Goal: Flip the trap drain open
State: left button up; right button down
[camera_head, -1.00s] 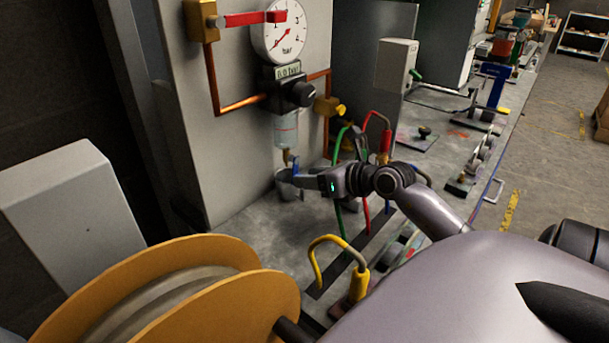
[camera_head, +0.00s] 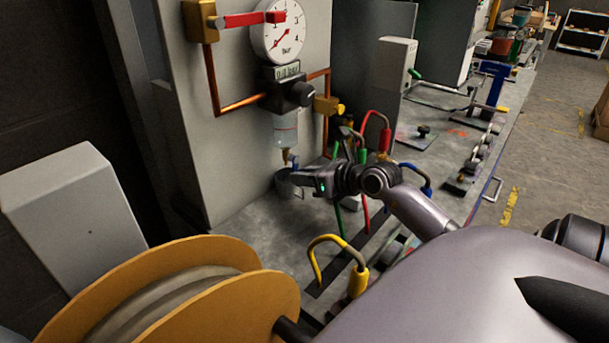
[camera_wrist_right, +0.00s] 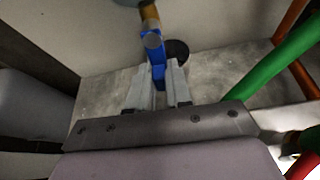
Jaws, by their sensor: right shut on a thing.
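The trap drain's blue lever (camera_head: 294,160) sits below the brass fitting (camera_head: 284,153) under the clear trap bowl (camera_head: 286,131). In the right wrist view the blue lever (camera_wrist_right: 155,54) hangs from the brass fitting (camera_wrist_right: 149,17), its lower end between my fingers. My right gripper (camera_head: 287,176) is shut on the lever; its fingers (camera_wrist_right: 158,80) show on both sides of it. My own wrist and fingers hide part of the lever in the head view. My left gripper is not in view.
Green (camera_head: 338,190), red (camera_head: 367,130) and yellow (camera_head: 318,250) hooked hoses rise close to my right arm. An orange reel (camera_head: 235,260) fills the front left. A gauge (camera_head: 279,38) and copper pipes are above.

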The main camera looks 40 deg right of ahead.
jog(key=shift+d+n+h, duration=0.15)
jog(key=shift+n+h, duration=0.15)
jog(key=shift+n, duration=0.1)
jog(key=c, duration=1)
grip_release()
jog(key=shift+c, duration=0.2)
jog(key=v, duration=0.7)
jog(key=shift+b, duration=0.4)
jog(key=shift+s, duration=0.2)
